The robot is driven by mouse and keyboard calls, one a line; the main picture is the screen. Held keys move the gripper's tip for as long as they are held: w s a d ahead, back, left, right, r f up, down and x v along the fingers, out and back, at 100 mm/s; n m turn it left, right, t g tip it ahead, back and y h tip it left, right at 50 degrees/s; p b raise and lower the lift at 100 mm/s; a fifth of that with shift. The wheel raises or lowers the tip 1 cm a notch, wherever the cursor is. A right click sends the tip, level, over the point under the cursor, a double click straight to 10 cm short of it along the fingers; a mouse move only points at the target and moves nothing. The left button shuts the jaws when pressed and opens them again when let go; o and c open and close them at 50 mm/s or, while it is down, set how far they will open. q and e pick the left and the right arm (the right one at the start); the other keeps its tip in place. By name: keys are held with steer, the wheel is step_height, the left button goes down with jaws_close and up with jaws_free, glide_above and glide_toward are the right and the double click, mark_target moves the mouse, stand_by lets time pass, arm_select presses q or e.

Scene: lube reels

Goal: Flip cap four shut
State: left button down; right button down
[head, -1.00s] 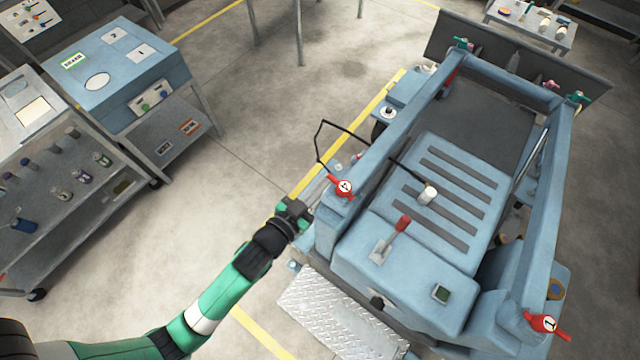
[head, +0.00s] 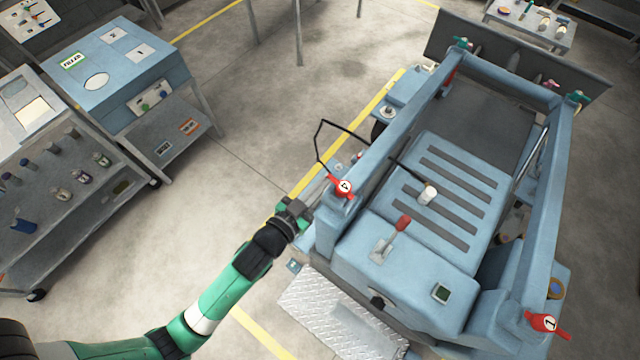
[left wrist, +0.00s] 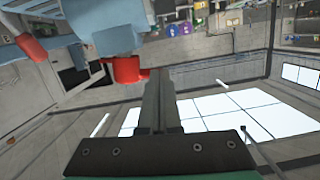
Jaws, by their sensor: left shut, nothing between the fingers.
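Cap four (head: 343,187) is a red cap with a numbered white disc, on the left rail of the blue machine in the head view. My left gripper (head: 318,189) is just left of it, with its fingers reaching toward it. In the left wrist view the closed fingers (left wrist: 158,88) have nothing between them. A red part (left wrist: 126,70) lies right beside the fingertips there; I cannot tell whether they touch. Whether the cap is open or shut is not clear. My right gripper is not in view.
The blue machine (head: 400,265) fills the right side, with a red lever (head: 403,223) and another red cap (head: 545,323) at its near right corner. A thin black line (head: 350,129) arches behind cap four. A shelf cart (head: 60,185) stands left; the floor between is clear.

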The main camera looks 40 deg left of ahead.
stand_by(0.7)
arm_select(q)
steer(key=r+v, duration=0.2)
steer(key=v, duration=1.1)
steer(key=shift+w+d+r+p, duration=0.3)
steer(key=shift+w+r, duration=0.05)
steer(key=shift+r, duration=0.05)
